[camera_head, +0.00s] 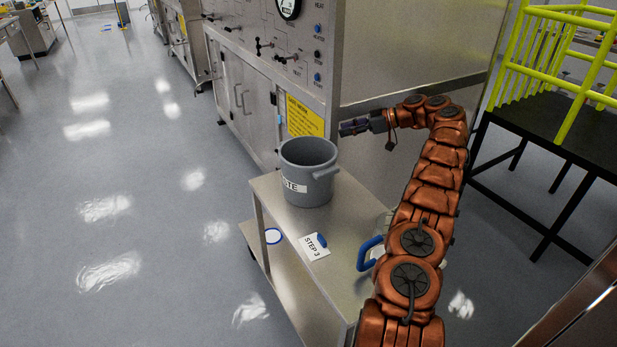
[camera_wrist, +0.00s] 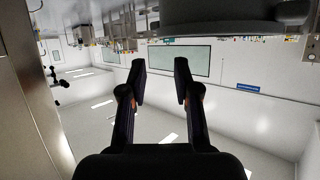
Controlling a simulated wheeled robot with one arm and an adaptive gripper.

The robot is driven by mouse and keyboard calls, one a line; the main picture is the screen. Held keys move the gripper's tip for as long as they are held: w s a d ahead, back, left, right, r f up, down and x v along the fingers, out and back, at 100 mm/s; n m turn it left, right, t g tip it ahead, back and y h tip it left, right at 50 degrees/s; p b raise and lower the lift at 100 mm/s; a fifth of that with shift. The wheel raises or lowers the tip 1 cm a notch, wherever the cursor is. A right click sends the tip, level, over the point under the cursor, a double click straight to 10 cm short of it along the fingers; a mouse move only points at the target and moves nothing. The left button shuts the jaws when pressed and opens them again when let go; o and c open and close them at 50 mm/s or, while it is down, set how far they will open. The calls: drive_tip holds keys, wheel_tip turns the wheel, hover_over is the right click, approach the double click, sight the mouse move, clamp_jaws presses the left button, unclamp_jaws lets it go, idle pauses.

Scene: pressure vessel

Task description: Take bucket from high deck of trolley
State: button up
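A grey bucket (camera_head: 309,172) with a white label and a handle stub on its right side stands upright on the top deck of the metal trolley (camera_head: 283,212). My gripper (camera_head: 345,128) is above and to the right of the bucket, near the cabinet's yellow sign, apart from the bucket. In the wrist view my gripper (camera_wrist: 158,68) has its two fingers spread with nothing between them.
A "STEP 3" card (camera_head: 314,246) and a blue handle (camera_head: 369,252) are on the trolley. A steel cabinet (camera_head: 262,90) with levers and a gauge stands behind it. A black platform with yellow railings (camera_head: 550,60) is at right. The floor at left is clear.

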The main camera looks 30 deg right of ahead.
sight(314, 138)
drive_tip(key=shift+p+x, duration=0.75)
drive_tip(key=shift+x, duration=4.65)
drive_tip(key=shift+w+a+f, duration=0.2)
drive_tip(key=shift+w+a, duration=0.1)
drive_tip(key=shift+a, duration=0.1)
drive_tip(key=shift+c, duration=0.4)
clamp_jaws()
